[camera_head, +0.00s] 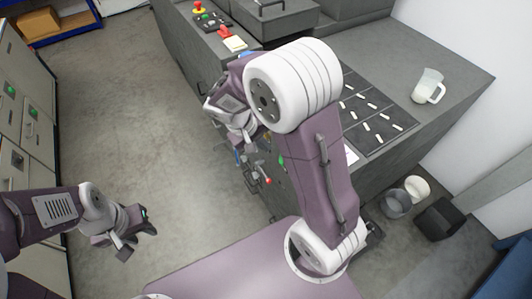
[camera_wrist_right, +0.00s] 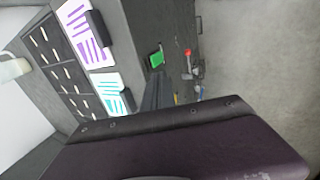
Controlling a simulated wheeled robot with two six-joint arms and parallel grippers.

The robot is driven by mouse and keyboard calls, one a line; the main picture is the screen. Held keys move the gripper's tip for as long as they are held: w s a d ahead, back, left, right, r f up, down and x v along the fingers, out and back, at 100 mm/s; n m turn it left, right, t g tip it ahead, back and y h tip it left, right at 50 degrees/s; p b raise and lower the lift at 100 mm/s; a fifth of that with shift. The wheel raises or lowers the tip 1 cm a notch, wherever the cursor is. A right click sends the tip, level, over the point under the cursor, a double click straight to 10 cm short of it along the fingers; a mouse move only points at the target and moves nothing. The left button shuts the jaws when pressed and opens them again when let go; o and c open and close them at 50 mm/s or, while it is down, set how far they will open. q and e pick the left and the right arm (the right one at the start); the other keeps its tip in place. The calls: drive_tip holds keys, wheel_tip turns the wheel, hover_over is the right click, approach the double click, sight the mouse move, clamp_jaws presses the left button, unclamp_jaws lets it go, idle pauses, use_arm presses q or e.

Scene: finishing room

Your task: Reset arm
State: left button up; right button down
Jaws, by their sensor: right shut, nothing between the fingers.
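My right arm stands raised in the middle of the head view and folds over at its white elbow. My right gripper (camera_head: 250,150) hangs beside the grey counter's front, partly behind the arm. It is shut and holds nothing. My left gripper (camera_head: 136,243) is low at the left of the head view, over bare floor and away from the counter. Nothing shows in it, but its small, angled fingers do not show clearly whether they are open or shut.
Bins (camera_head: 440,218) stand on the floor at right. Cabinets (camera_head: 36,122) line the left. The floor (camera_head: 135,120) between is clear. The right wrist view shows printed cards (camera_wrist_right: 88,35).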

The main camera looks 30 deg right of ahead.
drive_tip(key=s+a+f+m+y, duration=0.1)
drive_tip(key=s+a+y, duration=0.3)
drive_tip(key=s, duration=0.5)
drive_tip(key=shift+s+a+f+t+y, duration=0.3)
drive_tip(key=shift+a+f+t+y, duration=0.1)
drive_tip(key=shift+y, duration=0.1)
drive_tip(key=shift+s+d, duration=0.1)
drive_tip(key=shift+s, duration=0.05)
drive_tip(key=c, duration=2.1)
unclamp_jaws()
drive_tip(key=shift+c, duration=0.2)
